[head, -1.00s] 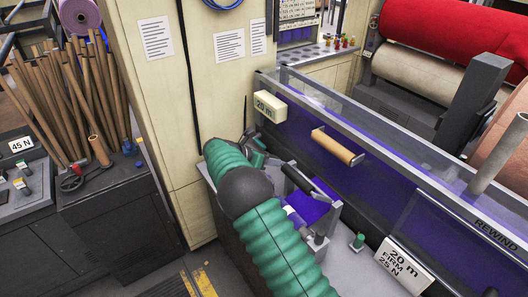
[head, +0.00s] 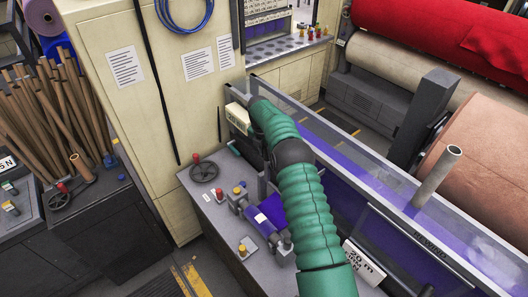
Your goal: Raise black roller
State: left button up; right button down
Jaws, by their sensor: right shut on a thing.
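My right arm, in ribbed green sleeves, reaches up from the bottom of the head view over the grey bench. My right gripper (head: 248,153) is mostly hidden behind the arm; only a bit of teal and dark parts show beside it. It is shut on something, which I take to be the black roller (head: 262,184). A dark upright part of that roller shows left of the arm, above the purple sheet (head: 268,210); the rest is hidden, so its height and tilt are unclear. My left gripper is not in view.
A clear guard panel (head: 375,182) with a metal rail runs behind the arm. The bench (head: 213,212) carries a handwheel (head: 204,171) and knobs. A cream cabinet (head: 160,110) stands behind left. An upright grey tube (head: 437,177) and large felt rolls (head: 485,160) are at right.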

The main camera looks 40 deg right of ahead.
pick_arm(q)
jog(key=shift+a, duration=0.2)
pick_arm(e)
jog(key=shift+d, duration=0.15)
dwell(0.3)
jog(key=c, duration=1.4)
grip_release()
jog(key=shift+f+y, duration=0.1)
jog(key=shift+y, duration=0.2)
jog(key=shift+w+d+f, duration=0.15)
jog(key=shift+d+f, duration=0.1)
jog(key=shift+d, duration=0.3)
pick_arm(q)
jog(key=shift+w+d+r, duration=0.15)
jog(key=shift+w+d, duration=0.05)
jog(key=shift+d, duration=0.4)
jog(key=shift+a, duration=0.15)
pick_arm(e)
jog(key=shift+a+r, duration=0.15)
jog(key=shift+a, duration=0.1)
